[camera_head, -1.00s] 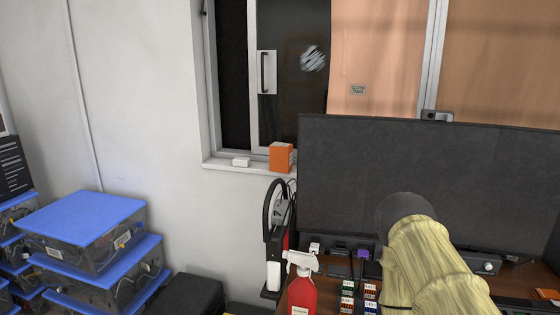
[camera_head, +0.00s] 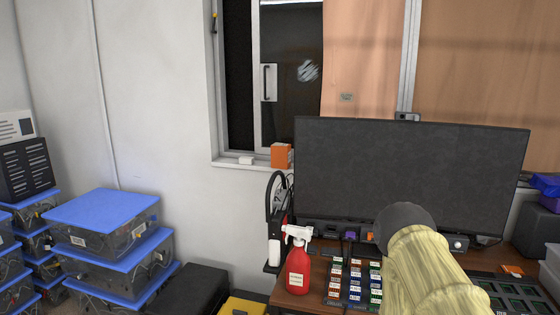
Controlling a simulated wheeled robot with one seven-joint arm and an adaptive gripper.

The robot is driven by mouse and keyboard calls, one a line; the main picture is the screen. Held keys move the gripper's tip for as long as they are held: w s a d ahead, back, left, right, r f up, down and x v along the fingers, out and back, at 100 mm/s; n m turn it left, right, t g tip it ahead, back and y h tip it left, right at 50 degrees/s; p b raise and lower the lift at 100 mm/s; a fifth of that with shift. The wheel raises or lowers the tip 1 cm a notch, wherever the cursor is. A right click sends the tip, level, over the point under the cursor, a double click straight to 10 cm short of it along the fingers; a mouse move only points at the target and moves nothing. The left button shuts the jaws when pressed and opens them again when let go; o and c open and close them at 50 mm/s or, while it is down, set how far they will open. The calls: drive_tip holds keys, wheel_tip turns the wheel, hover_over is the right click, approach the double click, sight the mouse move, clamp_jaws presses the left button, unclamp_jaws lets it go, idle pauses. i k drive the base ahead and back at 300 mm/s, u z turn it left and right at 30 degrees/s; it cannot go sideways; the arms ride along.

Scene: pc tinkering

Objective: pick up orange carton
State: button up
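The orange carton (camera_head: 280,156) is a small upright box. It stands on the window sill (camera_head: 248,166), just left of the monitor's upper left corner. Part of one of my arm links shows at the lower right, in front of the monitor and desk. My gripper is not in view, so its fingers and anything in them cannot be seen.
A large dark monitor (camera_head: 410,175) stands on the desk right of the carton. Below the carton are headphones (camera_head: 276,196) and a red spray bottle (camera_head: 298,264). A small white box (camera_head: 246,160) lies on the sill. Blue-lidded bins (camera_head: 103,214) stack at left.

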sight(281, 153)
drive_tip(key=u, duration=0.65)
drive_tip(key=i, duration=0.6)
drive_tip(key=u, duration=0.9)
drive_tip(key=i, duration=0.95)
drive_tip(key=z, duration=0.5)
drive_tip(key=i, duration=0.9)
drive_tip(key=z, duration=0.8)
